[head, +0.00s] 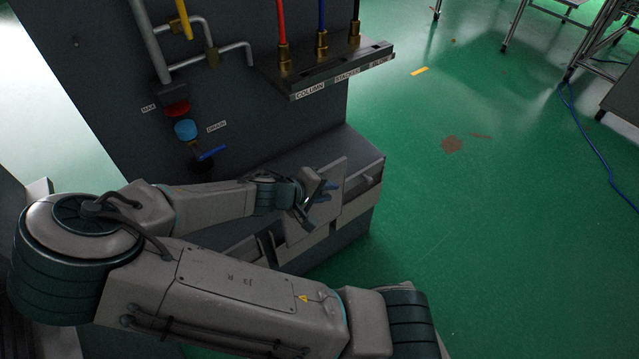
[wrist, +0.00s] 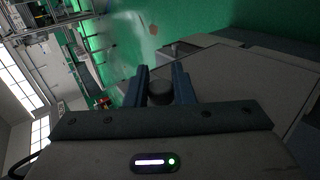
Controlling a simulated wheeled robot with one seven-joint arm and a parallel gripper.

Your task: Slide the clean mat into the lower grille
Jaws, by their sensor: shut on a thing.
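The mat (head: 325,213) is a flat, pale grey panel standing on edge at the front of the low dark unit in the head view. It fills the right side of the wrist view (wrist: 235,75). My gripper (head: 312,193) is shut on the mat by a dark round knob (wrist: 160,93), which sits between the two blue fingers in the wrist view. The lower grille seems to be the pale-railed front (head: 360,204) of the low unit. The mat overlaps it in the picture and covers part of it. I cannot tell whether the mat is inside or in front of it.
Above the unit, a dark panel carries pipes, a red knob (head: 177,109), a blue knob (head: 186,130) and a labelled shelf (head: 335,75). Green floor (head: 480,230) is open to the right, with a blue cable (head: 590,150) and metal stands beyond.

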